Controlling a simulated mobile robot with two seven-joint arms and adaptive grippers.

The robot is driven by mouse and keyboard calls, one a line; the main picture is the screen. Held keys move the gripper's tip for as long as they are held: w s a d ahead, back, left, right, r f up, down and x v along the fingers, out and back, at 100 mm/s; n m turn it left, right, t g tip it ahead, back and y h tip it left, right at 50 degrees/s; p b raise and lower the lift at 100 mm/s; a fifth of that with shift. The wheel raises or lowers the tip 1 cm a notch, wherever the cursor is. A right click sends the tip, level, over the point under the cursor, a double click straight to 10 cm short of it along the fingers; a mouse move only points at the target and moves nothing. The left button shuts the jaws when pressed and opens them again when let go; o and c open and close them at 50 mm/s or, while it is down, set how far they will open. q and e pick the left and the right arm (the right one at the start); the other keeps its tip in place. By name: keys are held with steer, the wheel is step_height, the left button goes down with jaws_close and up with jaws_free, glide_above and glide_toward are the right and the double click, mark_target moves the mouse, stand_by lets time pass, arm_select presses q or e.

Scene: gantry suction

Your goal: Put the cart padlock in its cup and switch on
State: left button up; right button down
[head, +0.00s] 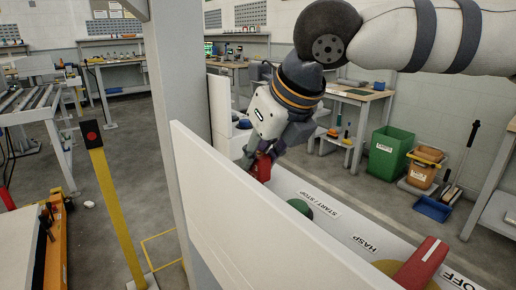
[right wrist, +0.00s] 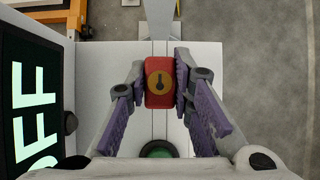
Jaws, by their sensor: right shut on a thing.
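My right gripper (head: 262,158) is shut on the red padlock (head: 261,169), above the white panel top. In the right wrist view the padlock (right wrist: 160,82), with a dark keyhole mark on a yellow disc, sits between both finger pads. A red switch handle (head: 421,262) with a white stripe is at the lower right, beside the word OFF. A green button (head: 300,207) is by the START / STOP label; it also shows in the right wrist view (right wrist: 157,150). I cannot make out the padlock's cup. My left gripper is not in view.
A tall white board (head: 260,225) stands in front of the panel top, by a grey post (head: 178,100). A yellow post (head: 112,205) with a red button is at left. Green (head: 391,153) and orange bins stand behind on the floor.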

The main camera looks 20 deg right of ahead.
steer(key=shift+f, duration=0.7)
steer(key=c, duration=1.3)
jaws_free()
steer(key=shift+f, duration=0.1)
steer(key=v, duration=1.2)
steer(key=shift+o, duration=0.4)
